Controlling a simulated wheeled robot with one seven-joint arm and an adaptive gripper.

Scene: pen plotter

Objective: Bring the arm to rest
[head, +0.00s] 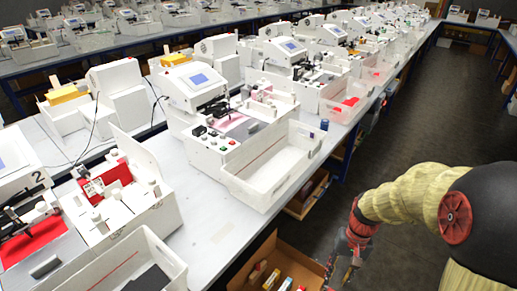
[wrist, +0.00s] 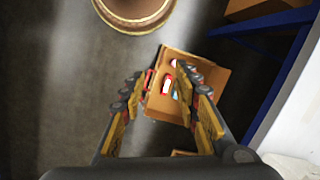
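My arm comes in from the right in the head view, wrapped in a yellowish cover, and bends down past the table's front edge. My gripper (head: 350,262) hangs at its end, low in front of the table and to the right of an open cardboard box. In the wrist view my gripper (wrist: 158,112) has its two fingers spread apart, with nothing between them. Beyond the fingertips, well below, lies the cardboard box (wrist: 190,60) with small red, white and blue items in it.
A long table (head: 205,235) carries several white plotter machines (head: 195,82) and clear bins (head: 270,165). The cardboard box (head: 290,248) stands below its front edge. A blue table leg (wrist: 285,80) shows in the wrist view. The dark aisle floor (head: 440,110) is open at right.

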